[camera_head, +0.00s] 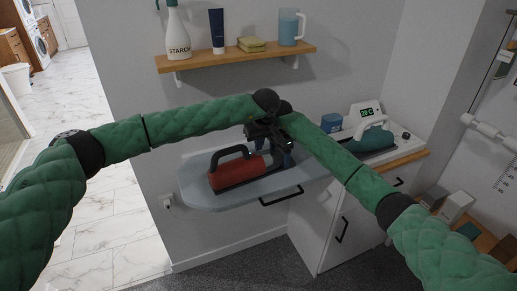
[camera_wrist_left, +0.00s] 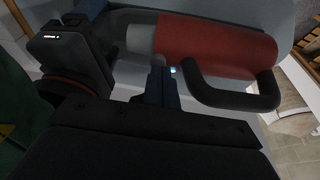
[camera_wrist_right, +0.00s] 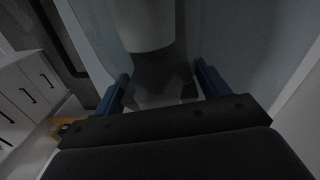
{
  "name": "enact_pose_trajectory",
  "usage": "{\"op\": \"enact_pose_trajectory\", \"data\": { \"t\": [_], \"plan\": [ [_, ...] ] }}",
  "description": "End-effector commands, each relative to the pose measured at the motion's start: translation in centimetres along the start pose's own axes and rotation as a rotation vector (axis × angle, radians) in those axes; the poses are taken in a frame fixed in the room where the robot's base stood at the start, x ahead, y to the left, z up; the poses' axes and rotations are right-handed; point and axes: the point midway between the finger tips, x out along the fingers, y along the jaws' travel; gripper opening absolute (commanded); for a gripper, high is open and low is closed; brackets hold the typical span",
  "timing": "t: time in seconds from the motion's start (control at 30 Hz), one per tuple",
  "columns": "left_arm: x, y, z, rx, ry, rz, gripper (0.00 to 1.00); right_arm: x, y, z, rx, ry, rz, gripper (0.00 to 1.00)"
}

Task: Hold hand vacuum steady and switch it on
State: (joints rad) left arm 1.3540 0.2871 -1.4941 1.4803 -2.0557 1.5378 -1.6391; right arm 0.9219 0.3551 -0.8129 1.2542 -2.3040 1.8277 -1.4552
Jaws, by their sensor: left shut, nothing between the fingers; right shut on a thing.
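The hand vacuum (camera_head: 236,174) has a red body and a dark loop handle (camera_head: 228,154). It lies on the pale blue-grey ironing board, and its red body also shows in the left wrist view (camera_wrist_left: 215,42). My right gripper (camera_wrist_right: 162,88) is shut on the vacuum's grey and dark narrow end (camera_wrist_right: 148,28), a finger on each side. My left gripper (camera_wrist_left: 166,72) is shut and empty, its fingertips close to the handle's end beside the body. A small pale-blue light (camera_wrist_left: 172,70) shows at the fingertips. Whether they touch the vacuum I cannot tell. The head view partly hides both grippers.
The ironing board (camera_head: 200,196) juts from the wall. A wall shelf (camera_head: 235,56) above holds a starch bottle (camera_head: 177,32) and other items.

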Motion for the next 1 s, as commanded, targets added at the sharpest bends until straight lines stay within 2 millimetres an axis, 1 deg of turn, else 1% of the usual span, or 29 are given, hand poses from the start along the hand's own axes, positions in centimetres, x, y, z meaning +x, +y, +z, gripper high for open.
{"op": "enact_pose_trajectory", "data": {
  "t": [0.03,0.2,0.3,0.4,0.57,0.9,0.93,0.97,1.0],
  "plan": [
    [-1.2,0.0,-0.2,0.0,0.004,0.003,0.0,0.1,0.0,0.0,0.002,0.001,0.001,0.21],
    [-4.3,0.1,-0.2,-0.001,0.006,0.005,0.0,0.1,0.0,0.0,0.002,0.001,0.001,0.21],
    [-5.6,0.1,-0.2,0.0,0.007,0.006,0.0,0.2,0.0,0.0,0.002,0.001,0.002,0.21],
    [-6.4,0.1,-0.2,-0.001,0.007,0.006,0.0,0.2,0.0,0.0,0.003,0.001,0.002,0.21],
    [-7.0,0.1,-0.2,-0.002,0.006,0.006,0.0,0.2,0.1,0.0,0.003,0.001,0.002,0.21],
    [-7.0,0.1,-0.3,-0.002,0.007,0.007,0.0,0.2,0.1,0.0,0.003,0.001,0.003,0.21],
    [-7.0,0.1,-0.3,-0.002,0.007,0.007,0.0,0.2,0.1,0.0,0.003,0.001,0.003,0.78],
    [-7.0,0.1,-0.3,-0.002,0.007,0.007,0.0,0.2,0.1,0.0,0.003,0.001,0.003,0.84],
    [-7.0,0.1,-0.3,-0.002,0.007,0.007,0.0,0.2,0.1,0.0,0.003,0.001,0.003,0.92]
  ]
}}
